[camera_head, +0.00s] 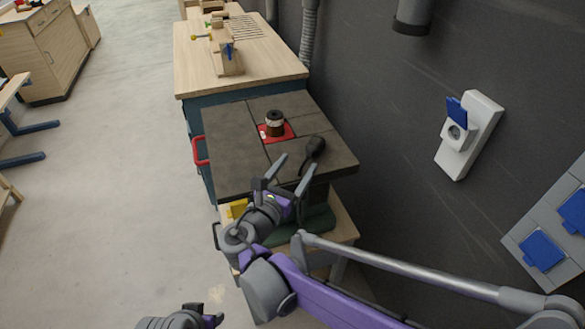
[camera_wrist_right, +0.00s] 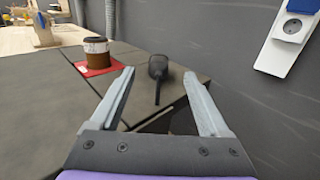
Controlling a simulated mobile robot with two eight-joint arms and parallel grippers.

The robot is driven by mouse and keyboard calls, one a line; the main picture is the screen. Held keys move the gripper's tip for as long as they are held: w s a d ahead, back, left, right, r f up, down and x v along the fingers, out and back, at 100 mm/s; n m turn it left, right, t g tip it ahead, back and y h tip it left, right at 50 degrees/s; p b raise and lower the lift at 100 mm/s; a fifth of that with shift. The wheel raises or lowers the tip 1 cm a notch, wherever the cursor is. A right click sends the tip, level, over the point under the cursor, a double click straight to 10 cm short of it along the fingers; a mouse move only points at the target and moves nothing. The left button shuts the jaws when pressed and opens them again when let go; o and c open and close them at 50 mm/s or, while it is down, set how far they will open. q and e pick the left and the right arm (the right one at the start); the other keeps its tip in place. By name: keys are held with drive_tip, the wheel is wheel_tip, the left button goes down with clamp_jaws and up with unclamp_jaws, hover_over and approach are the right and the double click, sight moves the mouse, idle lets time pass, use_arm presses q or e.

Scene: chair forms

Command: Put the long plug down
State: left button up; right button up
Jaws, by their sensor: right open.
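The long plug appears to be the black piece (camera_head: 313,148) with a rounded head and a thin tail, lying on the dark tabletop near its right edge. It also shows in the right wrist view (camera_wrist_right: 158,68), ahead of the fingers. My right gripper (camera_head: 291,175) is open and empty at the near edge of the tabletop. In the right wrist view its two fingers stand wide apart with the black piece seen between their tips, not gripped. Part of my left arm's end (camera_head: 185,319) shows at the bottom edge; its fingers cannot be made out.
A brown and black cylinder (camera_head: 275,122) stands on a red mat (camera_head: 288,130) on the dark tabletop (camera_head: 228,150). A wooden workbench (camera_head: 200,62) stands behind. On the wall at right is a white socket (camera_head: 467,140) with a blue cover.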

drive_tip(key=s+d+f+m+g+y, duration=0.1)
drive_tip(key=s+d+f+m+g, duration=0.3)
drive_tip(key=s+d+f+m, duration=0.25)
drive_tip(key=s+d+f+m+g+y, duration=0.1)
drive_tip(key=s+d+f+m+g, duration=0.3)
drive_tip(key=s+d+m, duration=0.45)
drive_tip(key=s+f+m+g+y, duration=0.3)
drive_tip(key=s+f+m+y, duration=0.3)
drive_tip(key=s+m, duration=0.6)
drive_tip(key=f+m, duration=0.1)
drive_tip(key=m, duration=0.2)
drive_tip(key=shift+s+f, duration=0.3)
